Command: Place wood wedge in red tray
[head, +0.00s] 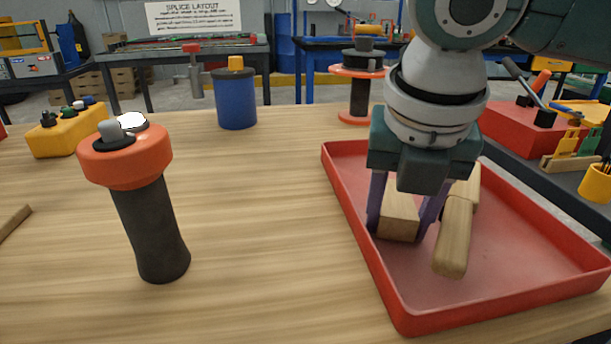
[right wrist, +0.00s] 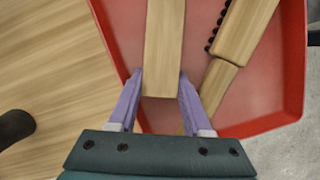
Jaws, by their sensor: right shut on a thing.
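The red tray (head: 520,270) lies on the wooden table at the right in the head view, and it also fills much of the right wrist view (right wrist: 120,20). My right gripper (head: 405,225) reaches down inside the tray. Its purple fingers are shut on a light wood wedge (head: 398,214), which also shows between the fingertips in the right wrist view (right wrist: 164,50). I cannot tell whether the wedge touches the tray floor. Beside it in the tray lies another wooden piece with a rounded handle (head: 455,235), partly hidden behind my gripper. My left gripper is not in view.
An orange-topped dark cylinder (head: 148,215) stands at the left of the table. A blue canister (head: 236,98), a spool (head: 360,85) and a yellow block (head: 65,132) stand farther back. The table's middle is clear. A side bench with a red box (head: 515,130) is at the right.

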